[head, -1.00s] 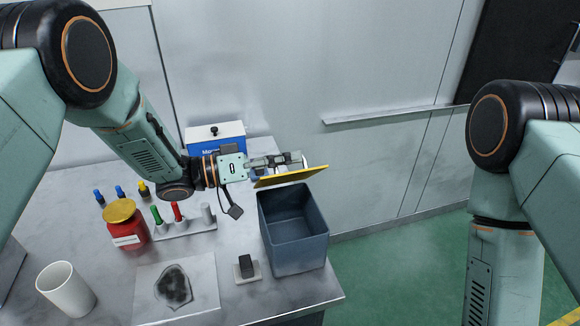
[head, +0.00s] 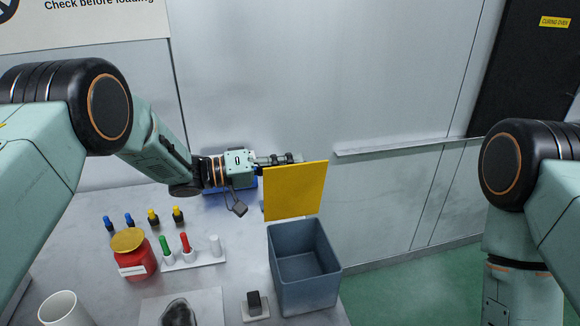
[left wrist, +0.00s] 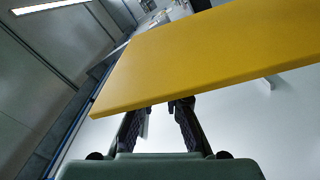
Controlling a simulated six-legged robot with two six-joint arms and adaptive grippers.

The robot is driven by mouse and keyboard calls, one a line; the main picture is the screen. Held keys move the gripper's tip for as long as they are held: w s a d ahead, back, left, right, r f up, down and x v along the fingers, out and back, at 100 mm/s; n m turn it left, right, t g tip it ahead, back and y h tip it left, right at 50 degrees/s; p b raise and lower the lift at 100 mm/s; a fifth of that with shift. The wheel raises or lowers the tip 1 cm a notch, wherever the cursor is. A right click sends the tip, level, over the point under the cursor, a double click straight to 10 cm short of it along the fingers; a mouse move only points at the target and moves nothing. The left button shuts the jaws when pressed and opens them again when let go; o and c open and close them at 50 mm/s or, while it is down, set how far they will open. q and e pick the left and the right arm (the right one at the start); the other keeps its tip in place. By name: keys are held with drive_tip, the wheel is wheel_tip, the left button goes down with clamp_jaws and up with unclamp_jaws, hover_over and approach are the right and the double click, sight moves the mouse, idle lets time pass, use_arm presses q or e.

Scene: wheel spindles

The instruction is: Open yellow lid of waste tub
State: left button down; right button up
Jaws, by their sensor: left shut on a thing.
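The yellow lid (head: 295,191) stands nearly upright above the back edge of the grey-blue waste tub (head: 307,292). The tub's mouth is uncovered and its inside looks empty. My left gripper (head: 287,159) is at the lid's top edge and shut on it, with the fingers partly hidden. In the left wrist view the lid (left wrist: 215,55) fills much of the picture, with the fingers (left wrist: 160,105) at its near edge. My right gripper is outside both views; only its arm shows at the right.
A red jar (head: 134,258), a rack with pegs (head: 195,260), several small coloured-top bottles, a white cup (head: 62,308) and a small black block (head: 254,302) stand on the table left of the tub. A blue box is behind my left gripper. A wall ledge (head: 400,147) lies to the right.

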use_arm(q)
drive_tip(key=shift+w, duration=0.1)
drive_tip(key=c, duration=1.4)
unclamp_jaws()
drive_tip(key=shift+w+f, duration=0.15)
drive_tip(key=shift+c, duration=0.2)
drive_tip(key=shift+s+a, duration=0.25)
drive_tip(key=shift+a, duration=0.05)
drive_tip(key=v, duration=1.1)
drive_tip(key=shift+a, duration=0.15)
